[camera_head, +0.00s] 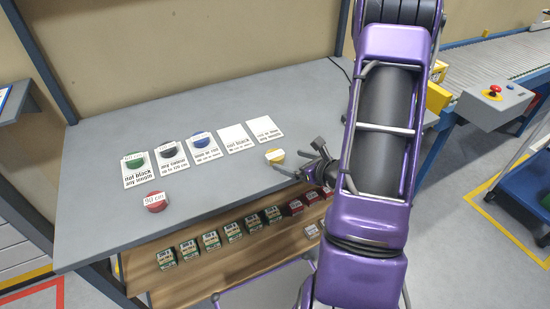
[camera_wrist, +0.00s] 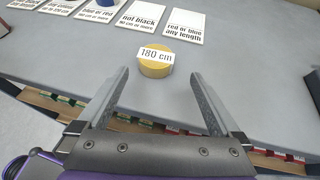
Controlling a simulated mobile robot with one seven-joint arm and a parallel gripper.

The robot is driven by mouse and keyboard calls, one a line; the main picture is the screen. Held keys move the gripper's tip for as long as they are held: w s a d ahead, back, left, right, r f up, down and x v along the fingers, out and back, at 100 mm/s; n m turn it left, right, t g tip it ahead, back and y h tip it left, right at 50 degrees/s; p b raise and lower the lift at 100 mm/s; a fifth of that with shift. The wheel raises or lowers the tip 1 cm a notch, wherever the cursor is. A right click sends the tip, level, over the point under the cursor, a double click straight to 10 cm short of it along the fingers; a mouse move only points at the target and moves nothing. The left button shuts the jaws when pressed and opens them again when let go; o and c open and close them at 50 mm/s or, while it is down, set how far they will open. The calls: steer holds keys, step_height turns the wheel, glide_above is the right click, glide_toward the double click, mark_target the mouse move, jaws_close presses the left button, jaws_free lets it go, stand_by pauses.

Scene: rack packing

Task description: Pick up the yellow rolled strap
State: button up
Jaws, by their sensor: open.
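The yellow rolled strap (camera_wrist: 156,66) lies flat on the grey table in the wrist view, with a white "180 cm" label on it. It also shows in the head view (camera_head: 277,160), near the table's front right edge. My gripper (camera_wrist: 160,77) is open and empty. Its two fingers point toward the strap, which lies just beyond and between the fingertips. In the head view my gripper (camera_head: 302,160) is just right of the strap, and my arm covers the table's right part.
A red roll (camera_head: 154,203) lies in front. Several small boxes (camera_head: 211,241) sit on a lower shelf (camera_head: 230,262). The table's front middle is clear.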

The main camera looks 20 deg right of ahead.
mark_target(277, 156)
steer(key=shift+a+r+x, duration=0.1)
steer(key=shift+a+x, duration=0.1)
steer(key=shift+x, duration=1.35)
steer(key=shift+a+r+x, duration=0.1)
steer(key=shift+a+x, duration=0.1)
steer(key=shift+x, duration=1.3)
steer(key=shift+c, duration=0.3)
steer(key=c, duration=1.4)
steer(key=shift+o, duration=0.2)
steer(key=shift+r, duration=0.15)
